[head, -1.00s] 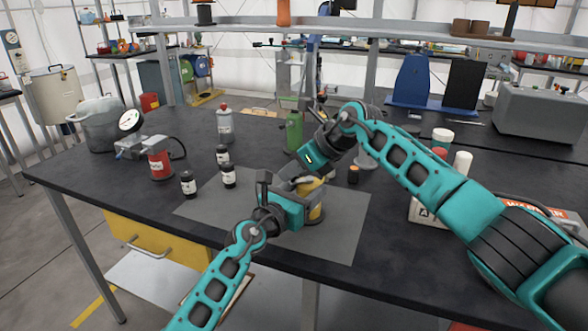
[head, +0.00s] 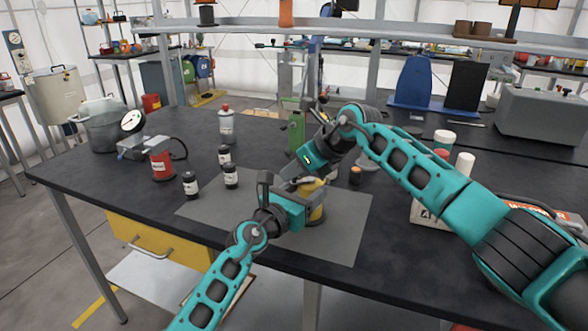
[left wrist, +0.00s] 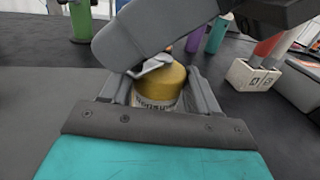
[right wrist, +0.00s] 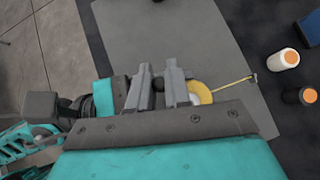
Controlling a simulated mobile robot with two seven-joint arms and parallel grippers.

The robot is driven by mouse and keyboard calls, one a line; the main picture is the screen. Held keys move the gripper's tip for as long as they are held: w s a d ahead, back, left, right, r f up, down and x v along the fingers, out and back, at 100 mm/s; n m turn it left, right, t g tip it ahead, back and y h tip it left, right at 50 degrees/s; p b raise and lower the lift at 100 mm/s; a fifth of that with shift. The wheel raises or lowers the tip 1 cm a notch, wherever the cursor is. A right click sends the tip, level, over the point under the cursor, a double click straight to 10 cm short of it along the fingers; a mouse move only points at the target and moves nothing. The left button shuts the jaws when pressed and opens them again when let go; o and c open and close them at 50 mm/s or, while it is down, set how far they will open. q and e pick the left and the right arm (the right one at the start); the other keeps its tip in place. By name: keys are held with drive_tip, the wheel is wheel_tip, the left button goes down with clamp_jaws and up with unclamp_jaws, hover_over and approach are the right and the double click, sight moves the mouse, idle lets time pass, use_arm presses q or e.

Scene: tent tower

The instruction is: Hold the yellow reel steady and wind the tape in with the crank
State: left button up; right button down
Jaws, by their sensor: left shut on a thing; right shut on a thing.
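The yellow reel (head: 317,198) stands on a grey mat (head: 345,222) near the table's front edge. In the left wrist view the reel (left wrist: 165,84) sits between the fingers of my left gripper (left wrist: 158,92), shut on its body. My right gripper (right wrist: 160,84) is shut on the crank's dark knob, beside the reel's top. A metal crank arm (left wrist: 150,66) shows over the reel. In the right wrist view a short yellow tape (right wrist: 232,83) sticks out of the reel (right wrist: 202,92) and ends in a small tab. My grippers hide much of the reel in the head view.
Several dark bottles (head: 190,184) stand at the mat's left. A green bottle (head: 296,130) stands behind my right gripper. A white bottle (right wrist: 283,62) and an orange-capped dark bottle (right wrist: 300,96) stand right of the mat. The mat's front is clear.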

drive_tip(key=shift+w+d, duration=0.3)
drive_tip(key=shift+d, duration=0.1)
drive_tip(key=c, duration=1.4)
unclamp_jaws()
drive_tip(key=o, duration=0.3)
drive_tip(key=shift+s+a, duration=0.15)
drive_tip(key=v, duration=1.2)
